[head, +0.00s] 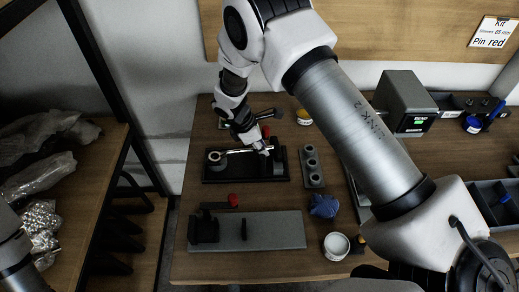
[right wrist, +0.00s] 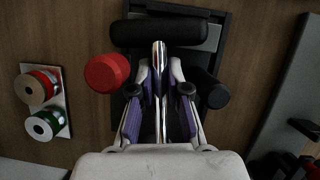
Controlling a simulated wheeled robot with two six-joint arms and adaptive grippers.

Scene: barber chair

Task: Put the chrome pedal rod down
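The chrome pedal rod (head: 240,151) lies nearly level over the black fixture (head: 245,178), in its tray on the bench. Its left end is by a round grey piece (head: 215,157). My right gripper (head: 264,148) is at the rod's right end, low over the fixture. In the right wrist view the rod (right wrist: 159,60) runs between the two fingers of my right gripper (right wrist: 159,80), which look closed in on it. Contact at the pads is hard to make out. Whether the fixture bears the rod is hidden. My left gripper is out of view.
A red knob (right wrist: 107,73) stands just left of the fingers. A grey block with holes (head: 312,167) is right of the fixture. A grey plate with a black clamp (head: 262,232) lies in front. A white cup (head: 337,246) and a blue piece (head: 323,206) stand nearby.

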